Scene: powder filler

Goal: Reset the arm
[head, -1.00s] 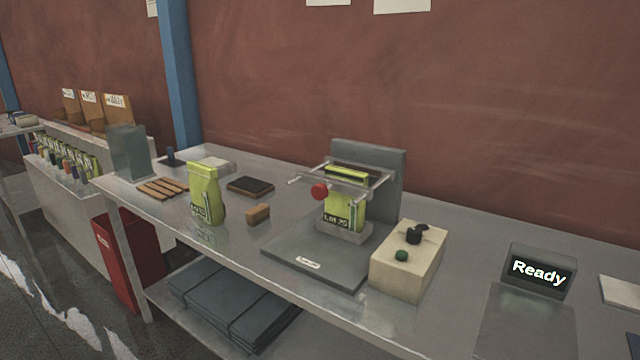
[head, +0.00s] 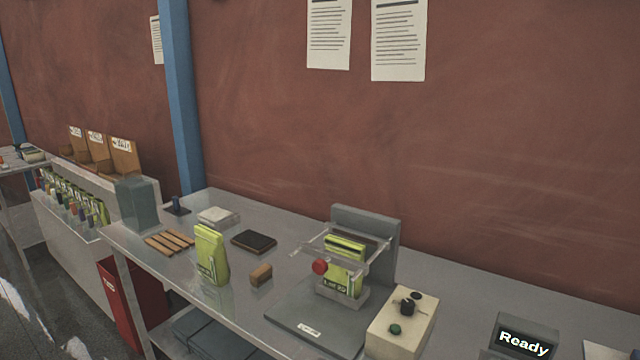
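Neither of my grippers shows in the head view, and no part of my arms is visible. A grey machine (head: 392,240) with a clear guard frame and a red knob (head: 320,267) stands on the metal table. A lime-green pouch (head: 342,280) stands upright in its holder. Another lime-green pouch (head: 211,254) stands upright on the table to the left, apart from the machine. A display (head: 523,340) at the lower right reads "Ready".
The metal table (head: 460,298) also bears a small brown block (head: 261,275), a dark pad (head: 254,241), wooden slats (head: 168,242) and a grey translucent container (head: 137,203). A red bin (head: 131,303) stands below its left end. A rack of several pouches (head: 75,200) is at far left.

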